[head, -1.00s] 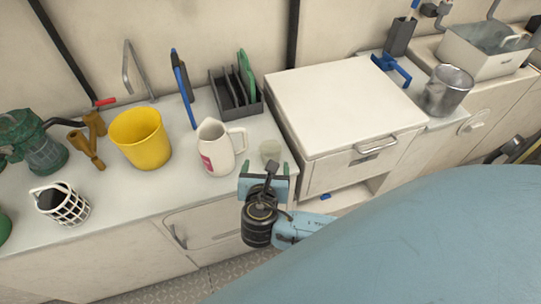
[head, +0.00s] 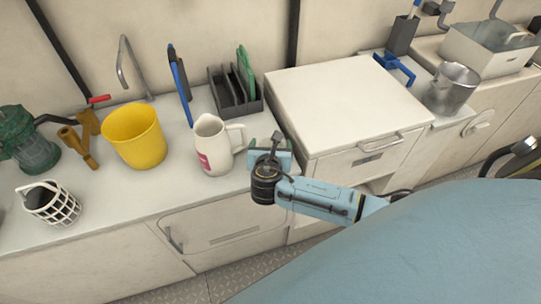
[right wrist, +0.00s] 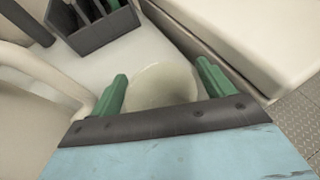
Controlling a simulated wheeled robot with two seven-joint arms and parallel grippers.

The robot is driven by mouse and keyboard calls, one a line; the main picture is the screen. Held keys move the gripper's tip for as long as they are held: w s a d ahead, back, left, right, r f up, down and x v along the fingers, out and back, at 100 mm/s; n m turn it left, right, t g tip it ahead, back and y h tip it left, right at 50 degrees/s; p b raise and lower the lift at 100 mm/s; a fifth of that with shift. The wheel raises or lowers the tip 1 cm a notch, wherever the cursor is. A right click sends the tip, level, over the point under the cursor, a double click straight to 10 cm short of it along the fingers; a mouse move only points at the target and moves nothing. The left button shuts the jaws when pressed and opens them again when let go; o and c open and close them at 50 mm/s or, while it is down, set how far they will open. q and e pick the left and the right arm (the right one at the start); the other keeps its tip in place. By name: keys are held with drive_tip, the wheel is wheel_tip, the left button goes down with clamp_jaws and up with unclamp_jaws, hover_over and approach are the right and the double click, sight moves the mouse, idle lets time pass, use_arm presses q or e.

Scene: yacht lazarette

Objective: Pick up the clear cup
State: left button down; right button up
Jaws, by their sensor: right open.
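The clear cup (right wrist: 163,88) is a pale, translucent round cup on the white counter. In the right wrist view it shows between the two green fingers of my right gripper (right wrist: 161,76), with a gap on each side. In the head view my right gripper (head: 270,144) is open at the counter's front edge, and it hides most or all of the cup. The cup's lower part is hidden behind the gripper body in the right wrist view. My left gripper is not in view.
A white pitcher (head: 212,148) stands close to the left of my right gripper. A dark rack (head: 236,98) is behind it, and a raised white chest (head: 345,100) is close on the right. A yellow bucket (head: 134,137) stands further left.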

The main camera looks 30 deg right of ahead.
drive_tip(key=shift+d, duration=0.1)
drive_tip(key=c, duration=1.1)
drive_tip(key=shift+o, duration=0.2)
